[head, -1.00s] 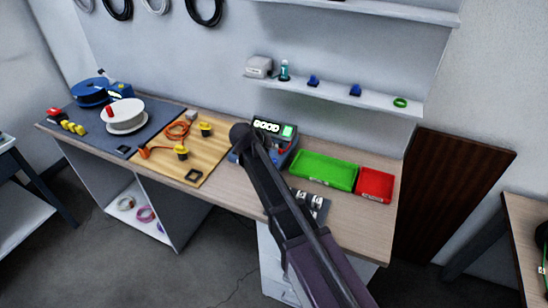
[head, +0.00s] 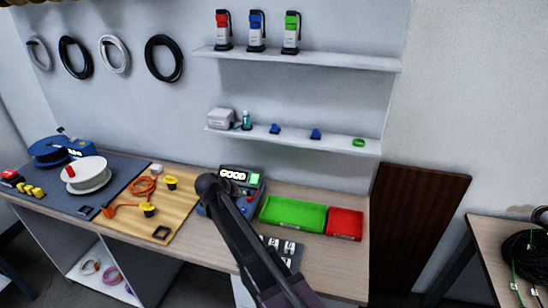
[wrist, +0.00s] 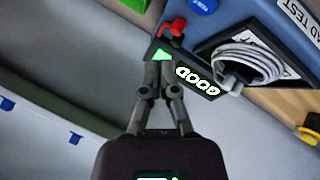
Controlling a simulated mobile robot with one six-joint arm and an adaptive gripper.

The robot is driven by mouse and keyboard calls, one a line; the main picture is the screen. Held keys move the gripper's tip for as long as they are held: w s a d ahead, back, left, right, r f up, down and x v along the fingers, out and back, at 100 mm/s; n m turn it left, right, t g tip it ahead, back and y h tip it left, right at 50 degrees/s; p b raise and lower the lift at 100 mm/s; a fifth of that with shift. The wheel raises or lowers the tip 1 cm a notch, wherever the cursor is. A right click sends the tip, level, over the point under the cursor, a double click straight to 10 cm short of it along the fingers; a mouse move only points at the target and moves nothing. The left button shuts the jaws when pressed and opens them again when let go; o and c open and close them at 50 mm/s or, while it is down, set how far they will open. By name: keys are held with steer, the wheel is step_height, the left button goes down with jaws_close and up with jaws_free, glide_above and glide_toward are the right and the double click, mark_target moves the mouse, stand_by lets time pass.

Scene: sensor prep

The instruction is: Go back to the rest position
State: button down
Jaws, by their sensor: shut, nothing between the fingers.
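My gripper (wrist: 158,80) is shut and empty in the wrist view, its fingertips together in front of the tester's display. The tester (head: 247,190) stands on the workbench in the head view, with a lit screen reading "GOOD" and a green light. In the wrist view the tester (wrist: 285,55) appears rotated, with a coiled grey cable (wrist: 240,62) in a dark recess on it. In the head view my arm reaches up from the bottom and hides part of the tester, and my fingers do not show clearly there.
A green tray (head: 292,214) and a red tray (head: 345,224) lie right of the tester. A wooden board (head: 180,215) with an orange cable (head: 143,186) is to the left. A shelf (head: 300,138) with small items hangs above. The bench front right is partly clear.

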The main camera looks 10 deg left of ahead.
steer(key=shift+d, duration=0.1)
